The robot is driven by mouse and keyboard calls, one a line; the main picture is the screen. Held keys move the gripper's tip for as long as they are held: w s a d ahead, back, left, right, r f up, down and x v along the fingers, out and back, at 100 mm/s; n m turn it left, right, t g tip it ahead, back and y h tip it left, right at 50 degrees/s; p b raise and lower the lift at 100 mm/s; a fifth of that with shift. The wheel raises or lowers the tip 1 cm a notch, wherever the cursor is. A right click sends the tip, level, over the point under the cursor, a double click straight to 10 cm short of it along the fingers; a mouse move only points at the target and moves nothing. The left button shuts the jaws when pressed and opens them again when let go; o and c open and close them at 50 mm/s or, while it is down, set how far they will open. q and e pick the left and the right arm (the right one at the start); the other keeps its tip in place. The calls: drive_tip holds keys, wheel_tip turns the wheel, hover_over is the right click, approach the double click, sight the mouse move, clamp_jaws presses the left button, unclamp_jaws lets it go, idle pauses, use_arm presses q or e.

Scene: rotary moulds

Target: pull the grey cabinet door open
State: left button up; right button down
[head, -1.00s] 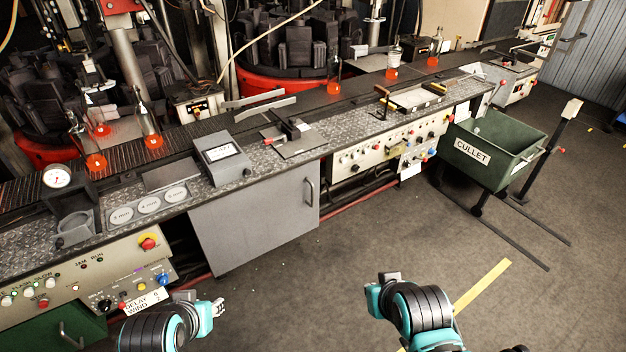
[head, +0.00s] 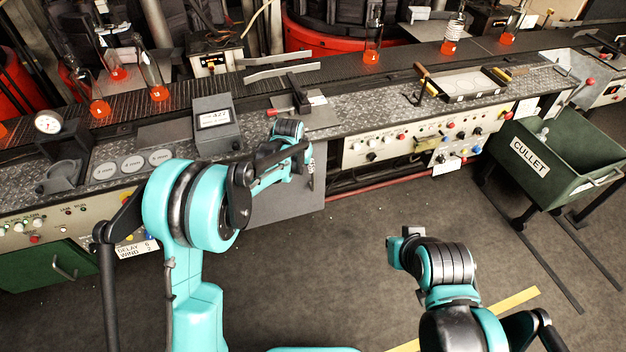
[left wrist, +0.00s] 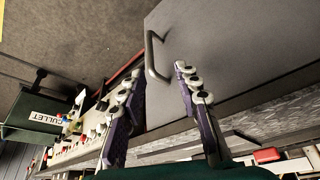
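The grey cabinet door (head: 290,200) sits under the bench in the head view, partly covered by my left arm. It looks closed. In the left wrist view the door (left wrist: 225,45) fills the upper right, with its bar handle (left wrist: 150,55) near its left edge. My left gripper (left wrist: 157,75) is open, its two fingers spread on either side of the handle's line. The handle shows between and just beyond the fingertips; I cannot tell whether they touch it. In the head view the left gripper (head: 309,170) is at the door's right edge. My right gripper (head: 402,247) is over the floor, its fingers unclear.
A green cullet cart (head: 540,165) stands at the right. A control panel (head: 420,140) is right of the door, with a red pipe (head: 390,178) below. Bottles stand on the conveyor behind. The floor (head: 340,260) before the door is clear.

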use_arm(q)
hover_over(313, 178)
drive_tip(key=s, duration=0.2)
wheel_tip(313, 178, down, 6)
drive_tip(key=b+x, duration=0.1)
drive_tip(key=x, duration=0.1)
drive_tip(key=b+x, duration=0.1)
drive_tip(key=x, duration=0.2)
drive_tip(key=b+x, duration=0.1)
drive_tip(key=x, duration=0.1)
drive_tip(key=shift+a+f, duration=0.3)
drive_tip(key=shift+f, duration=0.15)
drive_tip(key=shift+c, duration=0.3)
clamp_jaws()
